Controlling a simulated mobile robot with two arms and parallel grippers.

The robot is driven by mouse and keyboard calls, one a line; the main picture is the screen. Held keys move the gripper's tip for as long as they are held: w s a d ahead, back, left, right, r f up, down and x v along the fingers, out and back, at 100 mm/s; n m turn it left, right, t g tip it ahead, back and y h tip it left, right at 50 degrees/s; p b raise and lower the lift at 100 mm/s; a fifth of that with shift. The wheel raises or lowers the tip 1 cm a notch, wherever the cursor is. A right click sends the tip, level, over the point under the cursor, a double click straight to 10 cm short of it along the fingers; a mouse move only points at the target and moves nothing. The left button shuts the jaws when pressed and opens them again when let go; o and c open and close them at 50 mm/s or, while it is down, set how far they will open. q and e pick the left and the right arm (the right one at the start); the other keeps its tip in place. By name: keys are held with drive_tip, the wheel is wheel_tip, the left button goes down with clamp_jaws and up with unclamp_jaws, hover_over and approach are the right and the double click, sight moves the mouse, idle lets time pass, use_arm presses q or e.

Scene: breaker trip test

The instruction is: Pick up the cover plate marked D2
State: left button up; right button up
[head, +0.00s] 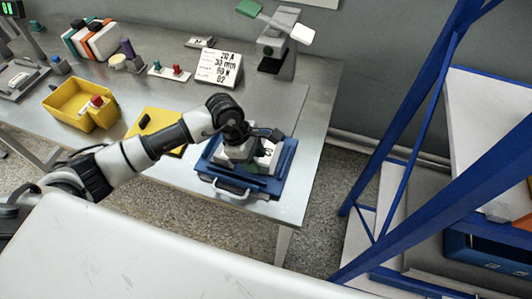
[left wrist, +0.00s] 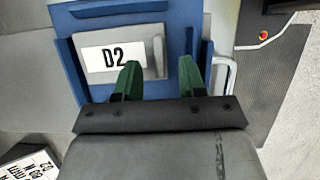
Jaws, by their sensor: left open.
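The cover plate marked D2 (left wrist: 112,58) is a grey plate with a white label and an upright grey handle (left wrist: 158,57) on it. It lies in a blue tray (left wrist: 68,70) with raised walls. In the head view the blue tray (head: 204,165) sits at the table's right front corner, and the plate's label (head: 268,156) shows partly beside my gripper. My left gripper (head: 245,162) is over the plate. In the left wrist view its green fingers (left wrist: 161,80) are apart, with the handle between them in the picture; contact cannot be told. My right gripper is not in view.
A sign card (head: 219,69) reading D2 on its last line stands behind. A yellow bin (head: 75,110), a yellow pad (head: 150,125) and a grey stand (head: 280,55) are on the metal table (head: 308,120). A blue rack (head: 400,130) stands at right, across a floor gap.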

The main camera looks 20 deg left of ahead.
use_arm(q)
drive_tip(key=shift+x, duration=0.95)
drive_tip(key=shift+c, duration=0.3)
clamp_jaws()
drive_tip(key=shift+r, duration=0.1)
